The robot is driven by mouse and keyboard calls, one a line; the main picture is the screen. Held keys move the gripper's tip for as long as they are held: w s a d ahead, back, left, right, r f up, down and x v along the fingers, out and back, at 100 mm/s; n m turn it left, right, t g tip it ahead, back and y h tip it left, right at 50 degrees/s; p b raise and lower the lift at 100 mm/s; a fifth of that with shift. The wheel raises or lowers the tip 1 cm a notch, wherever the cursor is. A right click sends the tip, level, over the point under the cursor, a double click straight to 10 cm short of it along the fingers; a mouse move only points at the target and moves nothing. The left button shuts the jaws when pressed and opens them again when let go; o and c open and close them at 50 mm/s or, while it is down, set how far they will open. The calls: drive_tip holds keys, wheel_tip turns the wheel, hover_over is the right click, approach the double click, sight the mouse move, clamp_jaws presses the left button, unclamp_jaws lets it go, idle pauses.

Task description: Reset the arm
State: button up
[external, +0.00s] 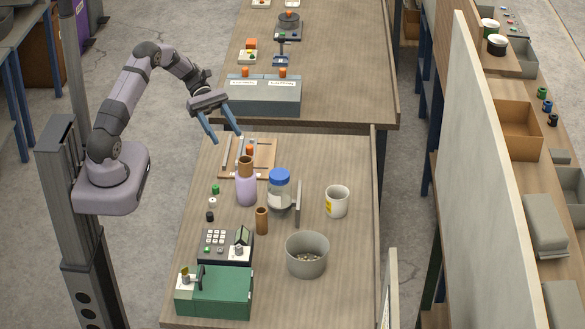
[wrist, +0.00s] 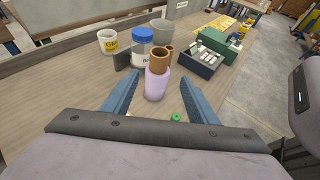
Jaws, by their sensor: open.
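My arm reaches from its base at the left of the external view toward the table. My gripper (external: 226,135) is open, with its two blue fingers apart and nothing between them. It hangs in the air over the back left part of the near table (external: 345,255). In the wrist view my gripper (wrist: 152,92) shows both fingers spread, with a purple bottle (wrist: 157,84) beyond them. The same purple bottle stands upright on the table in the external view (external: 246,189), in front of and below the gripper.
A wooden board (external: 264,170) lies under the gripper area. A blue-lidded jar (external: 280,190), brown tube (external: 262,221), white cup (external: 337,201), grey bucket (external: 307,257), keypad device (external: 226,247) and green machine (external: 216,292) stand on the table. A tall pale panel (external: 490,180) is at right.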

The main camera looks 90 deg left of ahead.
drive_tip(key=d+f+m+g+y+b, duration=0.3)
drive_tip(key=d+f+g+y+b, duration=0.15)
drive_tip(key=d+f, duration=0.2)
drive_tip(key=s+d+r+m+g+y+p, duration=0.1)
drive_tip(key=s+d+m+y, duration=0.1)
drive_tip(key=d+m, duration=0.5)
drive_tip(key=s+d+r+m+g+y+p, duration=0.1)
drive_tip(key=s+d+r+m+y+p, duration=0.1)
drive_tip(key=d+m, duration=0.5)
drive_tip(key=s+d+r+m+g+y+p, duration=0.1)
drive_tip(key=s+d+m+y, duration=0.1)
drive_tip(key=s+d+m, duration=0.2)
drive_tip(key=d+m, duration=0.3)
drive_tip(key=m, duration=0.1)
drive_tip(key=shift+s+r+p, duration=0.25)
drive_tip(key=shift+p, duration=0.1)
